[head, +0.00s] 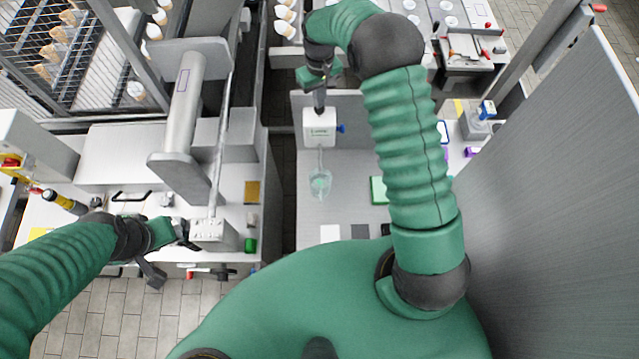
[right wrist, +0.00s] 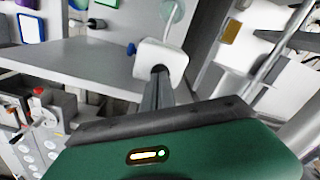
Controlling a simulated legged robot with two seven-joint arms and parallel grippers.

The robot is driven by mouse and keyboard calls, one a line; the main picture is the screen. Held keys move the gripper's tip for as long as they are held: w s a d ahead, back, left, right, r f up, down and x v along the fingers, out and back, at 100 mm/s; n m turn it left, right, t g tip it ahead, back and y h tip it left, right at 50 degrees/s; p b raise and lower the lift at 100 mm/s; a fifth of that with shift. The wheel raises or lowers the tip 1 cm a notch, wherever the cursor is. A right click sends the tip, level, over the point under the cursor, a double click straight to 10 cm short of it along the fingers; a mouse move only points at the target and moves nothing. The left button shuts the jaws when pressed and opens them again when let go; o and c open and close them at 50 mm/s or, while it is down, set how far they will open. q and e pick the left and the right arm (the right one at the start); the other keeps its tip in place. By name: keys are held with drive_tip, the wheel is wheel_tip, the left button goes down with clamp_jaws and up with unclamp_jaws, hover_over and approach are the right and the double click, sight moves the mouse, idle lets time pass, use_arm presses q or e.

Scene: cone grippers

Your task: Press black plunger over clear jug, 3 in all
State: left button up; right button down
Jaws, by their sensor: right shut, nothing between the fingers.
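A white dispenser box (head: 319,130) with a blue knob on its side stands on the grey bench; it also shows in the right wrist view (right wrist: 165,58). A clear jug (head: 320,184) with a greenish tint is in front of it, under its thin spout. My right gripper (head: 319,106) is shut, pointing down with its tips at the top of the box. In the right wrist view its fingers (right wrist: 159,74) meet the box top. The black plunger cannot be told apart from the dark fingertips. My left gripper (head: 190,234) is beside a grey block (head: 212,234); its jaws are unclear.
A green pad (head: 379,190) lies right of the jug. White and dark squares lie at the bench front. A grey machine with a slanted column (head: 182,115) stands on the left table. A tall grey panel (head: 545,200) bounds the right side. A gap separates the two benches.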

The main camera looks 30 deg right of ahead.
drive_tip(key=shift+f+b, duration=0.6)
drive_tip(key=shift+f, duration=0.55)
drive_tip(key=shift+r+p, duration=1)
drive_tip(key=shift+r, duration=0.45)
drive_tip(key=shift+r, duration=0.15)
wheel_tip(320, 180, up, 6)
drive_tip(key=p, duration=0.4)
